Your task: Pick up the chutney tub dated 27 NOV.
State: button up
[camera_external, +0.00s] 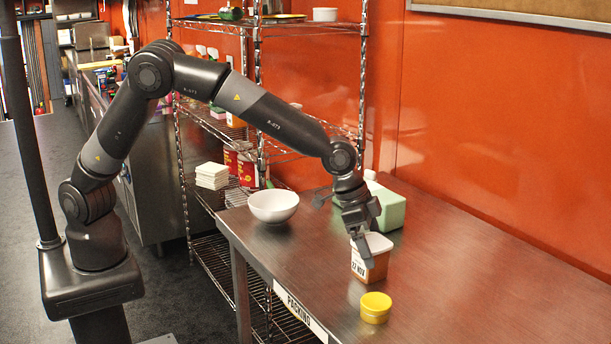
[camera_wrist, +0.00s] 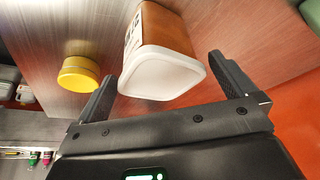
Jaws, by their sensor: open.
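The chutney tub (camera_external: 376,266) stands upright on the steel table, orange-brown with a white lid and a white label reading 27 NOV. In the wrist view the tub (camera_wrist: 162,75) shows its white lid toward the camera, with part of the label on its left side. My gripper (camera_external: 357,240) is over the tub in the external view and hides part of its lid. In the wrist view my gripper (camera_wrist: 166,80) is open, one finger on each side of the lid, with visible gaps. I cannot tell whether the fingertips reach below the lid.
A small yellow-lidded pot (camera_external: 376,307) stands on the table (camera_external: 470,270) close in front of the tub. A green box (camera_external: 390,208) is close behind it. A white bowl (camera_external: 273,206) sits at the table's far left. The table's right side is clear.

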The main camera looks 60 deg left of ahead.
jog(key=shift+x, duration=1.2)
jog(key=shift+c, duration=0.6)
jog(key=c, duration=0.9)
